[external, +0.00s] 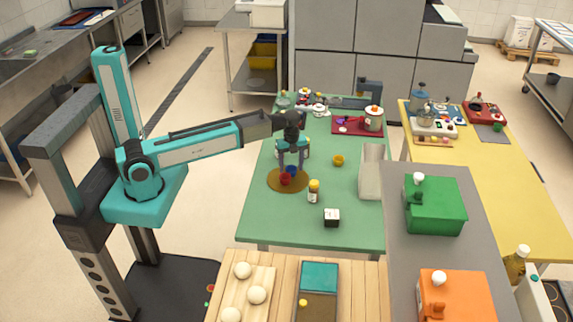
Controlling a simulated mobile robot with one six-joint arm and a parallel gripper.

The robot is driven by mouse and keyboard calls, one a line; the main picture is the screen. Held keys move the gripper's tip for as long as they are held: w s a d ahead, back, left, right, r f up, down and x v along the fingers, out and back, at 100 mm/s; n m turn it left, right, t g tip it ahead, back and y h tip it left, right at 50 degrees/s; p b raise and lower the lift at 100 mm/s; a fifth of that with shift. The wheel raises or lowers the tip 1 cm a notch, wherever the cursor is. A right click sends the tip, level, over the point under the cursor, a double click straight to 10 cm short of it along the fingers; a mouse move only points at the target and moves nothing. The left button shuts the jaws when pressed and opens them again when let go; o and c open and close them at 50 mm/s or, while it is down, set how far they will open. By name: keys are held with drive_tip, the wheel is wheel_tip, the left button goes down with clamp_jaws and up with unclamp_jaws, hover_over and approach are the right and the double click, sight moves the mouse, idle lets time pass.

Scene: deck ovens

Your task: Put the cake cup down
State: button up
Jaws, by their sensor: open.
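My gripper (291,166) points down over a round brown mat (273,186) on the green table (262,215). Its fingers are apart. A small red cup-like thing (286,179) sits on the mat just below the fingers, and a small blue one (292,170) shows right behind it, between the fingers. A small yellow cup (338,160) stands apart on the table to the right. I cannot tell which of these is the cake cup, or whether a finger touches any of them.
A yellow-capped bottle (313,191) and a black-and-white box (332,218) stand in front of the mat. A pale upright holder (371,172) stands at the right edge. A red tray (352,126) with a jar (374,119) lies behind. The table's front left is clear.

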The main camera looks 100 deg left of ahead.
wheel_tip(320, 180, up, 12)
drive_tip(key=b, duration=0.2)
drive_tip(key=shift+b, duration=0.4)
idle(0.4)
drive_tip(key=shift+f, duration=0.15)
idle(0.5)
drive_tip(key=shift+f+p, duration=0.95)
drive_tip(key=shift+f, duration=3)
